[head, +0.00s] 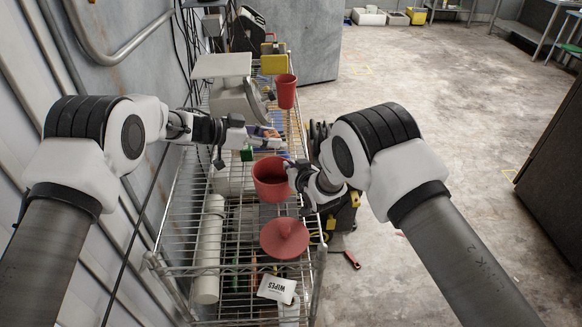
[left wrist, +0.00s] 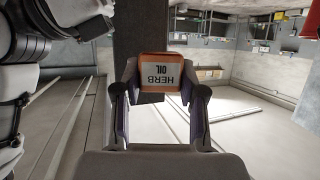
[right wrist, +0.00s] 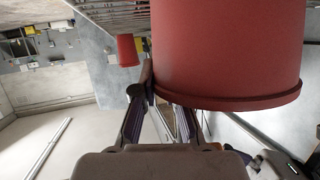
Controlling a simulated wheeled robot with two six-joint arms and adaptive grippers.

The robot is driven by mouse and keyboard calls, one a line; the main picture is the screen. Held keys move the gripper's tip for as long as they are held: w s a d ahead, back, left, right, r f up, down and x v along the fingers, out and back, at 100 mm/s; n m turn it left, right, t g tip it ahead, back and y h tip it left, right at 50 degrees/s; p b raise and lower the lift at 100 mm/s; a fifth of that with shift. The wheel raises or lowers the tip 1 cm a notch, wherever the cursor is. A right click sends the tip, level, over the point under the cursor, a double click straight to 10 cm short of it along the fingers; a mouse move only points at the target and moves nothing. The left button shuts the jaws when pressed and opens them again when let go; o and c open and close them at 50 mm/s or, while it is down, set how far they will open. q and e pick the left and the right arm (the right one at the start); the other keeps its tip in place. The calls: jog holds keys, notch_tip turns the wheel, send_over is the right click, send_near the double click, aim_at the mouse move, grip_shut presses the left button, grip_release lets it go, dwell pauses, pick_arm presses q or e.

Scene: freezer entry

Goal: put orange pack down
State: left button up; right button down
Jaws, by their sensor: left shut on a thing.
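The orange pack (left wrist: 160,73), labelled "HERB OIL", sits between the fingers of my left gripper (left wrist: 160,90) in the left wrist view. That gripper is shut on it. In the head view my left gripper (head: 258,134) holds the pack above the wire rack (head: 235,270), beyond the red pot (head: 270,186). My right gripper (head: 300,176) is at the pot's right side, by its rim.
A red lid (head: 284,239) and a white wipes pack (head: 277,289) lie at the rack's near end. A white scale-like device (head: 222,68), a red cup (head: 286,91) and a yellow box (head: 274,64) stand farther back. A white roll (head: 208,250) lies left. Open floor is right.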

aim_at(270, 171)
pick_arm(q)
jog(key=shift+w, duration=0.1)
jog(key=f+n+t+y, duration=0.1)
jog(key=w+a+f+n+t, duration=0.1)
jog(key=n+t, duration=0.1)
jog(key=shift+w+f+y, duration=0.1)
jog(key=shift+f+y, duration=0.1)
jog(key=shift+y, duration=0.2)
pick_arm(e)
jog(key=shift+f, duration=0.1)
pick_arm(q)
jog(key=n+t, duration=0.1)
jog(key=s+y, duration=0.1)
jog(key=s+r+n+t, duration=0.1)
jog(key=shift+d+n+t+y, duration=0.3)
jog(key=shift+y, duration=0.1)
jog(key=shift+d+r, duration=0.2)
notch_tip(270, 171, down, 9)
jog(key=shift+w+f, duration=0.1)
jog(key=shift+f, duration=0.1)
jog(key=shift+f, duration=0.5)
